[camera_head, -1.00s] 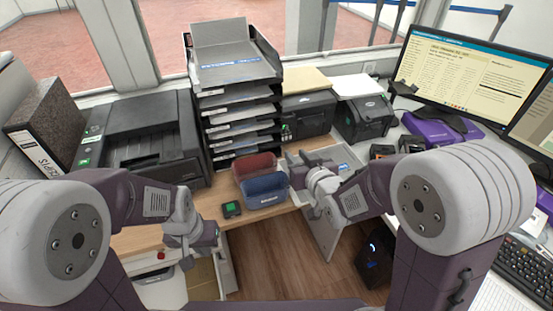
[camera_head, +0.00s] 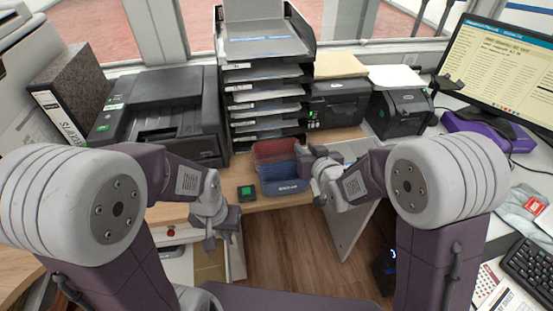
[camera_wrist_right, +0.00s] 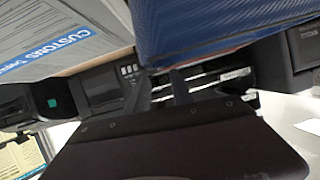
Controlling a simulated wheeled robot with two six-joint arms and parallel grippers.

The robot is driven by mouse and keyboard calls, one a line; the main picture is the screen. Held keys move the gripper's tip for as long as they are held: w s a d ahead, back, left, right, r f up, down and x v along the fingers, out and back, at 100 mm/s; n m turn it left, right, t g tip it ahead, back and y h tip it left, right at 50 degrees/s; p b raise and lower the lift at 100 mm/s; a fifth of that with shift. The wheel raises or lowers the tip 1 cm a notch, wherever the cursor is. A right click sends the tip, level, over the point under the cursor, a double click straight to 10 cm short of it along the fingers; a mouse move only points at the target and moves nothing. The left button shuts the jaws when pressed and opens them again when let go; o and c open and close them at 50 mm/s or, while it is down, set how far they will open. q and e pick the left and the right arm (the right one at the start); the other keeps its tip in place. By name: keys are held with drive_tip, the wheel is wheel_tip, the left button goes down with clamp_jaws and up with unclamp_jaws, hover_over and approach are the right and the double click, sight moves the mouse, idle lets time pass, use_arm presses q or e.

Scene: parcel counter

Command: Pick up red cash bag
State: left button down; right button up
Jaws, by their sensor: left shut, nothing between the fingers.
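The red cash bag (camera_head: 274,149) stands on the wooden counter, behind a blue bag (camera_head: 284,179) that hides its lower part. My right gripper (camera_head: 306,158) is at the right side of the two bags; whether it touches them, and how far its fingers are apart, I cannot tell. In the right wrist view the blue bag (camera_wrist_right: 215,22) fills the top, close to the camera; the red bag is not clearly seen there. My left gripper (camera_head: 210,241) is shut and empty, low at the front edge of the counter, left of the bags.
Label printers (camera_head: 402,112) and a monitor (camera_head: 500,75) are at the right.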

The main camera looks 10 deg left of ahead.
drive_tip(key=x, duration=0.4)
drive_tip(key=shift+s, duration=0.1)
clamp_jaws()
idle(1.2)
